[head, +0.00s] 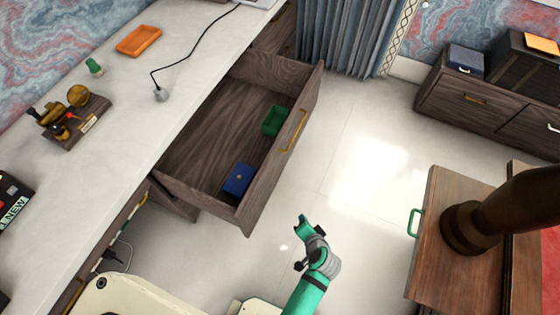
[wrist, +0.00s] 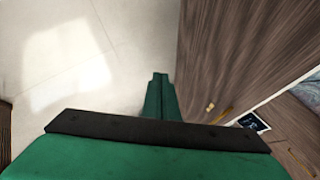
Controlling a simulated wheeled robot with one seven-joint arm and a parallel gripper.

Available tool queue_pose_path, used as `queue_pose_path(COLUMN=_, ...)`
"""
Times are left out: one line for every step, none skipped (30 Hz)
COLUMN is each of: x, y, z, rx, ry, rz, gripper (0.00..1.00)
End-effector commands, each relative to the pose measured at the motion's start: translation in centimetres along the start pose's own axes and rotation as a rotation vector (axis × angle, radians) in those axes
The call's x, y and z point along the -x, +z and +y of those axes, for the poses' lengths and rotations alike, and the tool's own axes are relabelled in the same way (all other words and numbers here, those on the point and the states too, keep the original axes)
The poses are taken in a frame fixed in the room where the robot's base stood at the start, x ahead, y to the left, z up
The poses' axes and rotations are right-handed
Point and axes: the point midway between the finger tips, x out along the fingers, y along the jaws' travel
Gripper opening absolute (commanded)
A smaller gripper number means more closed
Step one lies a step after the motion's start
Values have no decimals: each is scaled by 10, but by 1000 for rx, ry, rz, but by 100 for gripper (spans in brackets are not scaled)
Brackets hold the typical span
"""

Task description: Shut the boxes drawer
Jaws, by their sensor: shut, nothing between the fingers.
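The boxes drawer (head: 215,135) is dark wood and stands pulled far out from the white-topped desk. A green box (head: 275,121) and a blue box (head: 238,179) lie inside it. Its front panel (head: 262,175) carries a brass handle (head: 293,130). My green gripper (head: 302,225) is over the floor, to the lower right of the drawer front, with a visible gap between them in the head view. In the wrist view its fingers (wrist: 160,78) are together and empty. A wood-grained panel (wrist: 235,50) rises close to their right there, probably the drawer front.
The desk top (head: 165,60) holds an orange tray (head: 139,40), a wooden ornament (head: 70,118) and a cable. A brown wooden cabinet (head: 450,255) with a green handle stands at right. A low cabinet (head: 480,100) stands at the back right. Pale floor (head: 350,160) between is clear.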

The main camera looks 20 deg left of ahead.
Motion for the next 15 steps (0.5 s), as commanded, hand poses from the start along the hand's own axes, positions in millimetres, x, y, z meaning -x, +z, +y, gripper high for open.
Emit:
queue_pose_path(x=-10, y=-15, z=-10, rx=-13, ry=-33, rz=-38, gripper=0)
queue_pose_path(x=-14, y=-20, z=-16, rx=-21, ry=-51, rz=-66, gripper=0)
queue_pose_path(x=-19, y=-27, z=-24, rx=-30, ry=-77, rz=-104, gripper=0)
queue_pose_path(x=-22, y=-33, z=-30, rx=-36, ry=-97, rz=-132, gripper=0)
queue_pose_path(x=-24, y=-39, z=-36, rx=-42, ry=-117, rz=-160, gripper=0)
queue_pose_path(x=-26, y=-48, z=-45, rx=-47, ry=-144, rz=-198, gripper=0)
queue_pose_path(x=-26, y=-54, z=-52, rx=-49, ry=-164, rz=-225, gripper=0)
queue_pose_path(x=-27, y=-61, z=-59, rx=-51, ry=-186, rz=-254, gripper=0)
queue_pose_path(x=-26, y=-71, z=-68, rx=-50, ry=-213, rz=-291, gripper=0)
queue_pose_path(x=-24, y=-78, z=-75, rx=-49, ry=-234, rz=-319, gripper=0)
queue_pose_path(x=-22, y=-85, z=-82, rx=-47, ry=-255, rz=-348, gripper=0)
queue_pose_path(x=-18, y=-95, z=-91, rx=-42, ry=-282, rz=-383, gripper=0)
queue_pose_path(x=-14, y=-102, z=-97, rx=-37, ry=-300, rz=-410, gripper=0)
queue_pose_path(x=-10, y=-109, z=-103, rx=-31, ry=-319, rz=-435, gripper=0)
queue_pose_path(x=-4, y=-118, z=-110, rx=-23, ry=-342, rz=-466, gripper=0)
